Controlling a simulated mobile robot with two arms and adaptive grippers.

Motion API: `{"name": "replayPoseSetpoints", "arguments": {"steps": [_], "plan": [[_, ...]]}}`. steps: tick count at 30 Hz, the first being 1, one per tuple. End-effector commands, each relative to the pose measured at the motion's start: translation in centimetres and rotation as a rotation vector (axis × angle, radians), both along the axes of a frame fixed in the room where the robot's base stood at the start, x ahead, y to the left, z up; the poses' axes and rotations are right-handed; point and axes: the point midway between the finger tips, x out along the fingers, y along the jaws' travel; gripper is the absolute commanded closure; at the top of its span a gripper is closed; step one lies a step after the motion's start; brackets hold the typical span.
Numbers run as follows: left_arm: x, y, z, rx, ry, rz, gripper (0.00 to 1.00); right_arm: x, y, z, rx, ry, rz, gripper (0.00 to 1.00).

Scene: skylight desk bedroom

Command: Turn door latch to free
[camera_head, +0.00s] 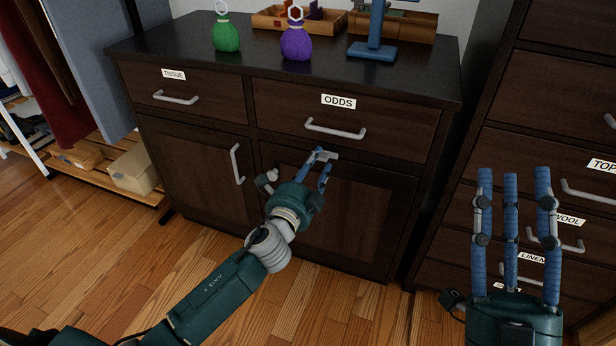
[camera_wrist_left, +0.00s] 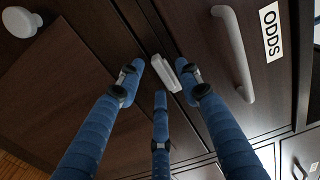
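The latch (camera_head: 325,155) is a small light-grey bar near the top of the right cabinet door (camera_head: 352,215), just below the ODDS drawer. In the left wrist view the latch (camera_wrist_left: 165,73) lies tilted between my fingertips. My left gripper (camera_head: 318,163) is at the latch with its three blue fingers spread around it; I cannot tell whether any finger touches it. In the wrist view the left gripper (camera_wrist_left: 162,82) shows a gap between its fingertips. My right gripper (camera_head: 513,175) is open and empty, fingers straight up, in front of the right-hand drawers.
A pale round knob (camera_head: 272,174) sits on the right door, left of the latch. The ODDS drawer handle (camera_head: 335,129) projects just above my left fingers. The left door has a bar handle (camera_head: 237,163). Green (camera_head: 226,37) and purple (camera_head: 296,42) pouches stand on top.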

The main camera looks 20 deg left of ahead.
Motion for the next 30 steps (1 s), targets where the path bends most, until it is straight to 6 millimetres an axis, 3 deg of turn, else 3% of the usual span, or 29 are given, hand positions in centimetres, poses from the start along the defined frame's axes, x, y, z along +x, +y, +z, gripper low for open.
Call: {"name": "replayPoseSetpoints", "arguments": {"steps": [9,15,21,30], "plan": [[-6.8,0.2,-0.1,-0.001,0.003,0.0,0.65,0.0,0.0,0.0,0.0,0.0,0.0,0.6],[-9.7,0.3,-0.1,-0.002,0.002,0.0,0.65,0.0,0.0,0.0,0.0,0.0,0.0,0.6],[-10.8,0.4,0.1,-0.002,-0.001,0.0,0.65,0.0,0.0,0.0,0.0,0.0,0.0,0.6],[-10.8,0.4,0.1,-0.002,-0.001,0.0,0.65,0.0,0.0,0.0,0.0,-0.001,-0.001,0.6]]}}
